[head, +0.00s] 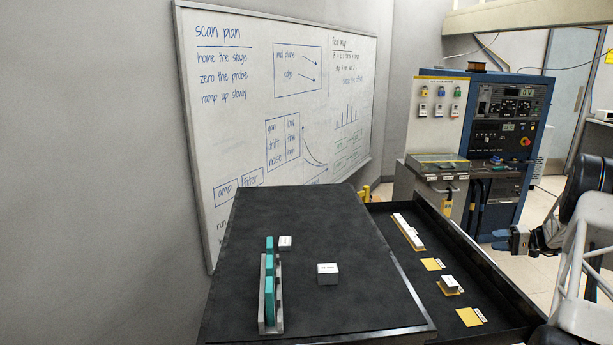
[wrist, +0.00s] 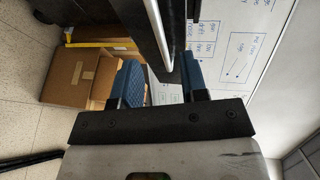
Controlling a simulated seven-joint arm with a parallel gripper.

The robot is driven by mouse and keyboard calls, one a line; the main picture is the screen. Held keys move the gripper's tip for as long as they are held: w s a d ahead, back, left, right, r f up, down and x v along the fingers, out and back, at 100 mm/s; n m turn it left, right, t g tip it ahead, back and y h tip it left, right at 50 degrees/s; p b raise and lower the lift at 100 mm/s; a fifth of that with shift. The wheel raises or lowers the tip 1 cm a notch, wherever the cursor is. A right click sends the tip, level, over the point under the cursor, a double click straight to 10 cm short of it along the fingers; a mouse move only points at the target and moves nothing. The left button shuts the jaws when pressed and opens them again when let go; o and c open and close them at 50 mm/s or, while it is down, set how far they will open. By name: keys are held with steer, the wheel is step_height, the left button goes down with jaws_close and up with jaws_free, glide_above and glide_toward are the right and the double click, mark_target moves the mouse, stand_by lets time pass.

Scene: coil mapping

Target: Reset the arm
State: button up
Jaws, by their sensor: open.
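My gripper (head: 518,240) is at the right of the head view, beyond the right edge of the tray, with nothing between its fingers. In the wrist view its two blue-padded fingers (wrist: 160,85) are apart, with a gap between them. My arm comes in from the right edge of the head view. The gripper touches none of the objects on the table.
A dark table (head: 330,225) bears a grey rack (head: 270,318) with teal pieces and two small white blocks (head: 327,273) (head: 285,242). A tray (head: 408,262) beside it holds a long white block (head: 408,231), yellow pads (head: 470,317) and another block (head: 450,284). Cardboard boxes (wrist: 75,80) show in the wrist view.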

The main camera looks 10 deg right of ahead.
steer(key=s+a+r+g+h, duration=0.2)
steer(key=s+a+r, duration=0.35)
steer(key=a, duration=0.75)
steer(key=s+a+r+n+g+h, duration=0.1)
steer(key=s+a+r+g+h, duration=0.15)
steer(key=a+r, duration=0.85)
steer(key=s+a+r+g+h, duration=0.2)
steer(key=s+a+r, duration=0.3)
steer(key=a, duration=1)
steer(key=s+a+r+n+h, duration=0.1)
steer(key=s+a+h, duration=0.1)
steer(key=s+a, duration=0.6)
steer(key=s+a+r+h, duration=0.25)
steer(key=s+a, duration=0.35)
steer(key=s, duration=0.4)
steer(key=s+a+f+t+h, duration=0.1)
steer(key=s+a+f+h, duration=0.1)
steer(key=s, duration=0.7)
steer(key=s+a+f+n+t+h, duration=0.1)
steer(key=s+a+f+t, duration=0.1)
steer(key=s, duration=0.8)
steer(key=shift+a+f+h, duration=0.4)
steer(key=shift+a+f, duration=0.15)
steer(key=shift+a, duration=0.15)
